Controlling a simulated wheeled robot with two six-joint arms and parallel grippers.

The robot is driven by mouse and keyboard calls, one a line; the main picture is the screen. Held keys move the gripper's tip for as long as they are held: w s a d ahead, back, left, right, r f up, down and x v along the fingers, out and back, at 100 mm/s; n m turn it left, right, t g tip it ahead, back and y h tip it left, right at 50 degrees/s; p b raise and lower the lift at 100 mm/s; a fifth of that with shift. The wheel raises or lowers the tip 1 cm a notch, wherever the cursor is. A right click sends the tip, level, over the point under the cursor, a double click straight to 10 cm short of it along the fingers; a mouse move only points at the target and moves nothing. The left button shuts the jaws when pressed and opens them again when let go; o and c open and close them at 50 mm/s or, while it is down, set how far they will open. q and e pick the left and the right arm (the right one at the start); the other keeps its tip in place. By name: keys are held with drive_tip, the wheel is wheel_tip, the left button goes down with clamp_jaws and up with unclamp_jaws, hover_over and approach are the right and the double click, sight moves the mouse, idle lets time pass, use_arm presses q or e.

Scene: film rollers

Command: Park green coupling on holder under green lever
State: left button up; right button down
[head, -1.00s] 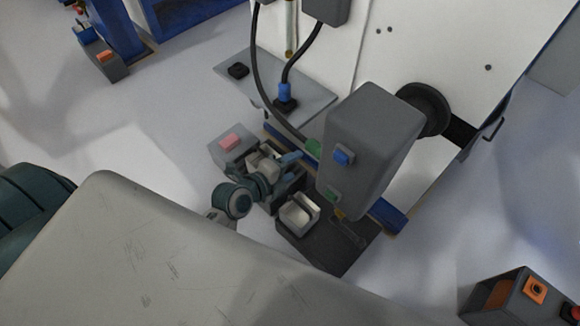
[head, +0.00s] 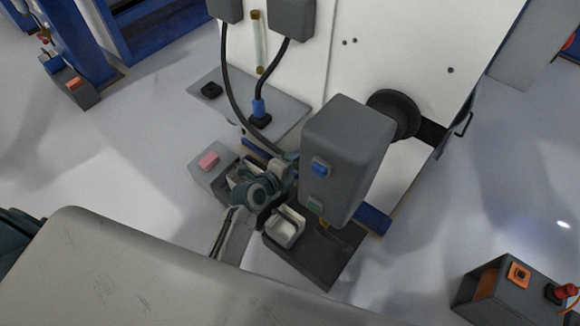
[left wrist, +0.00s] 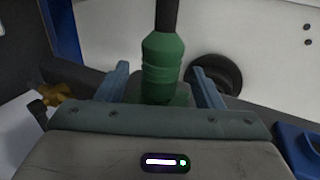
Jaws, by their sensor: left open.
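The green coupling (left wrist: 162,62) is upright on a dark hose in the left wrist view, between my left gripper's two blue-grey fingers (left wrist: 160,88). Gaps show on both sides, so the gripper is open around or just behind it; depth is unclear. In the head view my left gripper (head: 288,160) is beside the grey box, and the green coupling is hidden there. A green square piece (head: 315,205) and a blue one (head: 320,166) are on the grey box; I cannot tell whether either is a lever. The holder for green is not clearly visible. My right gripper is out of view.
A blue coupling (head: 258,108) on a black cable stands on a grey plate (head: 282,115) beside a black socket (head: 210,90). The grey box (head: 347,155) and white machine panel crowd the gripper. A pale tray (head: 284,226) is below. Open floor lies left.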

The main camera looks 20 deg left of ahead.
use_arm(q)
drive_tip(key=c, duration=1.2)
drive_tip(key=shift+o, duration=0.2)
drive_tip(key=shift+a, duration=0.25)
drive_tip(key=shift+w+a+b, duration=0.3)
drive_tip(key=shift+a+b, duration=0.05)
drive_tip(key=shift+a, duration=0.3)
drive_tip(key=shift+w+a+b, duration=0.25)
drive_tip(key=shift+a+b, duration=0.05)
drive_tip(key=shift+a, duration=0.4)
drive_tip(key=shift+w+a+b, duration=0.3)
drive_tip(key=shift+a+b, duration=0.05)
drive_tip(key=shift+a, duration=0.3)
drive_tip(key=shift+a, duration=0.1)
